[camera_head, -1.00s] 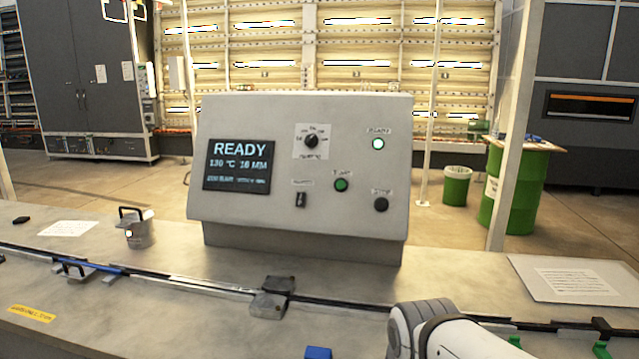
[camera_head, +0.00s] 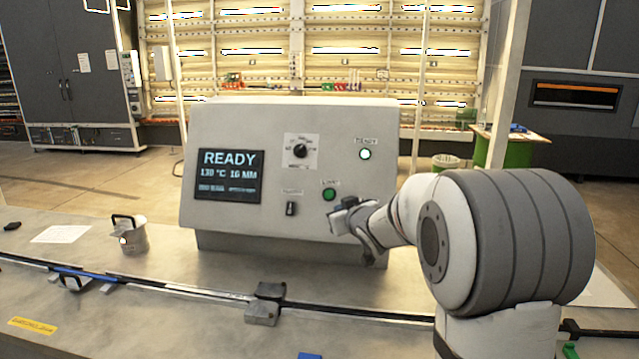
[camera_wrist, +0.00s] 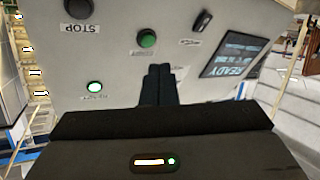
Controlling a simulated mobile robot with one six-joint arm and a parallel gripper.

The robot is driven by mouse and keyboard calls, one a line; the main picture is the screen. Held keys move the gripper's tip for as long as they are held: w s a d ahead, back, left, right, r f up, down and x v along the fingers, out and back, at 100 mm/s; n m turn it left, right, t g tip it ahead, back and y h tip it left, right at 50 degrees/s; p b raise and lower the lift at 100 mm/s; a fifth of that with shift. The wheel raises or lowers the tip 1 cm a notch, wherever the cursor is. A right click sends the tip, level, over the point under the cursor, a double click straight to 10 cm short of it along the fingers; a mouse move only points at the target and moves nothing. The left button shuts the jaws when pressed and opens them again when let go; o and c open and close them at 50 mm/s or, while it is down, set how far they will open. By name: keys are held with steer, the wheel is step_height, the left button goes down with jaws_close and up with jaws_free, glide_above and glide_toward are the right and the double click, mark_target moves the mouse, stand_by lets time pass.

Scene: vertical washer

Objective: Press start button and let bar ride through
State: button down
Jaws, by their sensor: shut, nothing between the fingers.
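The grey control box shows the green start button (camera_head: 329,194) on its sloped front; the button also shows in the wrist view (camera_wrist: 147,38), where the panel appears upside down. My gripper (camera_head: 335,220) is shut and empty in front of the panel, just below and right of the button in the head view. Its closed fingers show in the wrist view (camera_wrist: 158,80), apart from the button in the picture; I cannot tell the exact gap. The black stop button shows in the wrist view (camera_wrist: 78,8). The screen (camera_head: 229,174) reads READY, 130 °C, 16 MM.
A grey clamp block (camera_head: 264,305) sits on the bar line. A metal cup (camera_head: 131,235) and a white paper (camera_head: 62,234) lie on the left bench. A lit ready lamp (camera_head: 365,155) is at the panel's upper right. A black switch (camera_head: 291,208) is left of the button.

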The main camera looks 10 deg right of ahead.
mark_target(331, 196)
steer(key=w+a+r+n+t+y+p, duration=0.1)
steer(key=w+a+r+n+y, duration=0.1)
steer(key=w+a+y, duration=0.1)
steer(key=shift+w+r+n+y, duration=0.2)
steer(key=shift+w+n+y, duration=0.2)
steer(key=shift+w+y, duration=0.55)
steer(key=shift+w, duration=0.15)
steer(key=shift+w+d+f+p, duration=0.2)
steer(key=shift+w+d+f, duration=0.35)
steer(key=shift+w, duration=0.65)
steer(key=shift+w+d+f+p, duration=0.3)
steer(key=shift+w+f, duration=0.5)
steer(key=shift+w, duration=0.45)
steer(key=shift+w+d+f+p, duration=0.15)
steer(key=shift+w+d+f, duration=0.4)
steer(key=shift+w, duration=0.65)
steer(key=shift+a+f, duration=0.1)
steer(key=shift+a, duration=0.05)
steer(key=shift+w+f, duration=0.15)
steer(key=shift+w, duration=0.2)
